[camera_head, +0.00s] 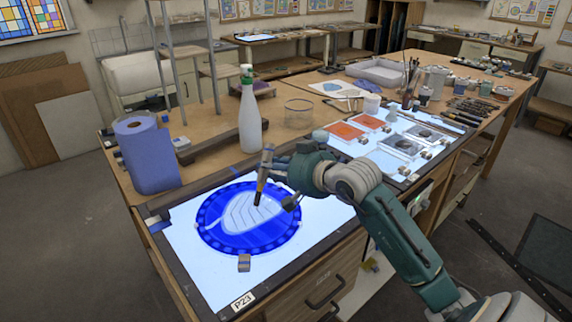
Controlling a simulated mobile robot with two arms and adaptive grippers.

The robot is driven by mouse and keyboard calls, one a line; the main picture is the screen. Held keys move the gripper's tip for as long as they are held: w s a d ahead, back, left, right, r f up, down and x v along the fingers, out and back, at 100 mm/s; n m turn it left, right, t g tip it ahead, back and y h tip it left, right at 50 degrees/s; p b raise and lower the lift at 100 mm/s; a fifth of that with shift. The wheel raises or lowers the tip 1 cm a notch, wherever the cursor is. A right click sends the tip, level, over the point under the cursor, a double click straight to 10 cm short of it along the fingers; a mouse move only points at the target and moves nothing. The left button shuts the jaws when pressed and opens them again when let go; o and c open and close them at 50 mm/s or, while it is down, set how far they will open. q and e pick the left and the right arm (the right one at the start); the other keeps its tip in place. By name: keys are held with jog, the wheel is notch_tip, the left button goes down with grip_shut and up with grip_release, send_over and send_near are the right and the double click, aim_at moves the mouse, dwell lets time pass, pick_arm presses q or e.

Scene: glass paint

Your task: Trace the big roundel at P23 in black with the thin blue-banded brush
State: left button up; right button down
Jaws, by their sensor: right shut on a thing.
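The big blue roundel (289,228) lies flat on the lit panel (196,273) whose front corner bears the P23 label (243,301). It has a beaded blue rim and a pale leaf-shaped middle with thin grey lines. My right gripper (267,166) is over the far part of the roundel, shut on a slim brush (261,186). The brush points down, slightly tilted, with its dark tip over the pale leaf. I cannot tell whether the tip touches the glass. A blue band on the brush cannot be made out. My left gripper is not in view.
A small block (244,263) sits at the roundel's near edge. A second lit panel with orange (346,131) and grey pieces, a glass dish (298,113), jars and tools lie to the right.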

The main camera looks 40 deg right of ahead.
jog(key=w+a+b, duration=0.1)
jog(key=a+b, duration=0.1)
jog(key=a, duration=1)
jog(key=shift+w+a, duration=0.2)
jog(key=shift+f, duration=0.15)
jog(key=shift+b, duration=0.4)
jog(key=shift+b, duration=0.35)
